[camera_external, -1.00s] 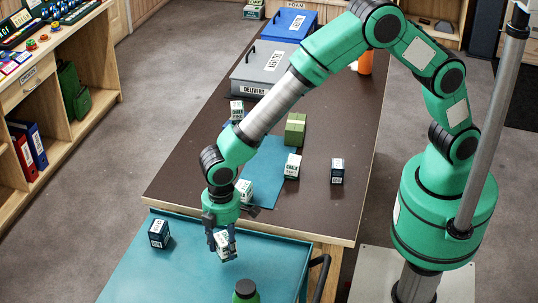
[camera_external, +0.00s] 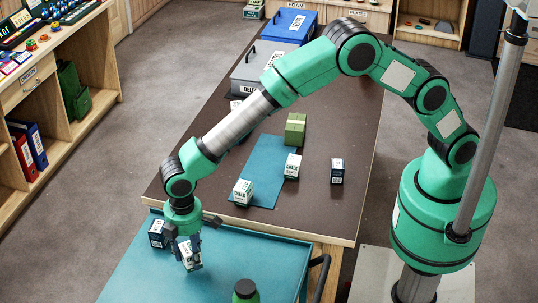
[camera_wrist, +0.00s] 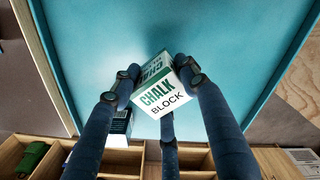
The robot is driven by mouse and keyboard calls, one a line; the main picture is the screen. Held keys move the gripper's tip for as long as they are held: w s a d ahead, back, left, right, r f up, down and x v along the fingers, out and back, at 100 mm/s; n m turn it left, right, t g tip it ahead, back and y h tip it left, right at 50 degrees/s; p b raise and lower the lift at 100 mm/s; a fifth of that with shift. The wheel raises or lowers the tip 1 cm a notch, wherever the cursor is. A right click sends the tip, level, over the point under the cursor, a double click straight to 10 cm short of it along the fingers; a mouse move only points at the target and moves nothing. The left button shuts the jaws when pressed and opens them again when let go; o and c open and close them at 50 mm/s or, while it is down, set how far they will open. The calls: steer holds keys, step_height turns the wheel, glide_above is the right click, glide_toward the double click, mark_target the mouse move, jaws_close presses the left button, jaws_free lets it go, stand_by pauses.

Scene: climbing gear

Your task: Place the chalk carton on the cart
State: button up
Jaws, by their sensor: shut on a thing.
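A white and green chalk carton (camera_external: 189,256), labelled CHALK BLOCK, is in my gripper (camera_external: 186,254). My gripper is shut on it and holds it tilted over the teal cart (camera_external: 225,270). In the wrist view the carton (camera_wrist: 162,92) sits between the dark fingers. I cannot tell whether its underside touches the cart top. More chalk cartons stand on the brown table, one on the blue mat (camera_external: 243,192) and one at the mat's right edge (camera_external: 292,166).
A dark blue carton (camera_external: 157,234) stands on the cart just left of my gripper. A green bottle (camera_external: 245,291) stands at the cart's front. The cart's middle right is clear. Behind, the table holds a green block (camera_external: 295,129), a dark carton (camera_external: 337,171) and a grey delivery box (camera_external: 250,75).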

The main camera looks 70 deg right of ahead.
mark_target(194, 257)
steer(key=shift+f+b, duration=0.55)
steer(key=shift+f, duration=1.2)
steer(key=o, duration=1.2)
steer(key=shift+f, duration=0.1)
steer(key=shift+o, duration=0.2)
step_height(194, 257, up, 12)
steer(key=p, duration=0.2)
steer(key=shift+p, duration=0.4)
steer(key=shift+r, duration=0.2)
